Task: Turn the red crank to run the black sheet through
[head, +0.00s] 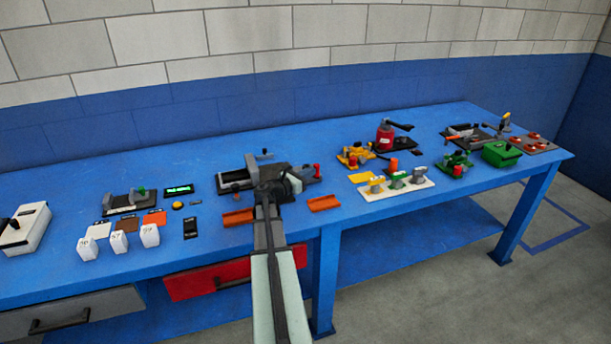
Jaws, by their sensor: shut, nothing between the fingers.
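A dark machine (232,180) with a black bed and grey parts stands mid-table, partly hidden behind my arm. A small upright red handle (317,170) stands at its right side, on a grey part; it looks like the red crank. My gripper (276,186) is over the front of this machine, left of the red handle and apart from it. Its fingers are small and dark here; it is shut and holds nothing. I cannot make out the black sheet for sure against the black bed, and my gripper hides part of that area.
Orange trays lie left (238,217) and right (324,203) of my arm. White numbered blocks (119,242) and small tiles are at the left. A red press (385,138), a white fixture board (397,188) and a green box (501,153) stand right.

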